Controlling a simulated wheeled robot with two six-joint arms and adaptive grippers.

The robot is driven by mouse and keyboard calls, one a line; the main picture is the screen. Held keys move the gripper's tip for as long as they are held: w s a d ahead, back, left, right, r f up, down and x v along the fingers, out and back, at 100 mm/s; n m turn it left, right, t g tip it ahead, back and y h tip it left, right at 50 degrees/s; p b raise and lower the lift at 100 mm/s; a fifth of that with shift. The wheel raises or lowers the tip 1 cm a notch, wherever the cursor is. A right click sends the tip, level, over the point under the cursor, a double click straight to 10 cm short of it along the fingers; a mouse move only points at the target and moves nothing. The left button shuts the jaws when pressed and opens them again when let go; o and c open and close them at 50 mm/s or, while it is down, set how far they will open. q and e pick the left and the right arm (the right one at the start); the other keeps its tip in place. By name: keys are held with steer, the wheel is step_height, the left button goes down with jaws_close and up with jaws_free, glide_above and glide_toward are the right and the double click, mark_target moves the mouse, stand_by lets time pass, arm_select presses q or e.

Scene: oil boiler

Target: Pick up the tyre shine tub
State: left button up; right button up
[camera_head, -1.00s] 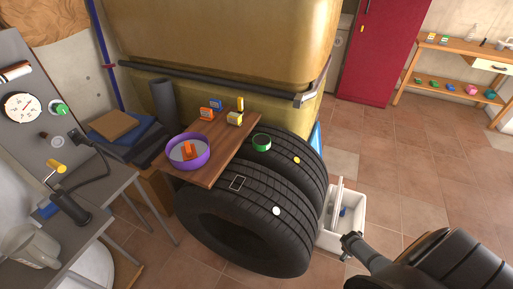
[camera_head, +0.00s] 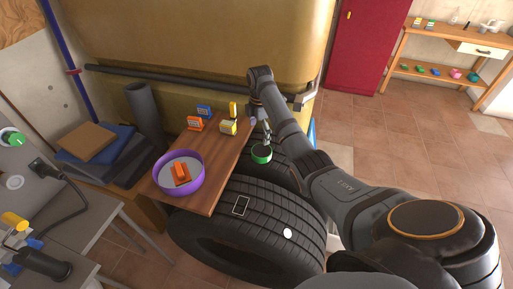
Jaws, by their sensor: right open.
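The tyre shine tub looks to be the small round green tub (camera_head: 261,155). It stands on top of the rear tyre, just right of the wooden board; no lettering on it is readable. My right gripper (camera_head: 266,133) points down directly above the tub, with its fingertips at or very close to the rim. It is open, and I cannot tell whether it touches the tub. My right arm comes in from the lower right and hides part of the rear tyre. My left gripper is not in view.
A wooden board (camera_head: 222,165) left of the tub carries a purple bowl (camera_head: 201,181) and several small boxes. The front tyre (camera_head: 262,205) has a white oval (camera_head: 287,233) on it. A large yellowish tank (camera_head: 190,40) with a dark pipe stands behind. Floor is open at right.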

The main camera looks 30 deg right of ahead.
mark_target(261, 150)
steer(key=shift+s+f, duration=0.55)
steer(key=shift+s, duration=0.2)
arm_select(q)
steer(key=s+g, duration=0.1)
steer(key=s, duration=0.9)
arm_select(e)
steer(key=f, duration=0.2)
steer(key=shift+a+f, duration=0.2)
steer(key=shift+f, duration=0.15)
steer(key=f, duration=0.3)
steer(key=shift+w+d, duration=0.15)
steer(key=shift+d, duration=0.1)
step_height(261, 150, down, 3)
steer(key=shift+w+f, duration=0.1)
steer(key=shift+w, duration=0.05)
steer(key=c, duration=1.4)
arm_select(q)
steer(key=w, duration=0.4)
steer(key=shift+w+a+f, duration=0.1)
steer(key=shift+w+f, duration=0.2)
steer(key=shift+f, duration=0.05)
arm_select(e)
steer(key=shift+d, duration=0.1)
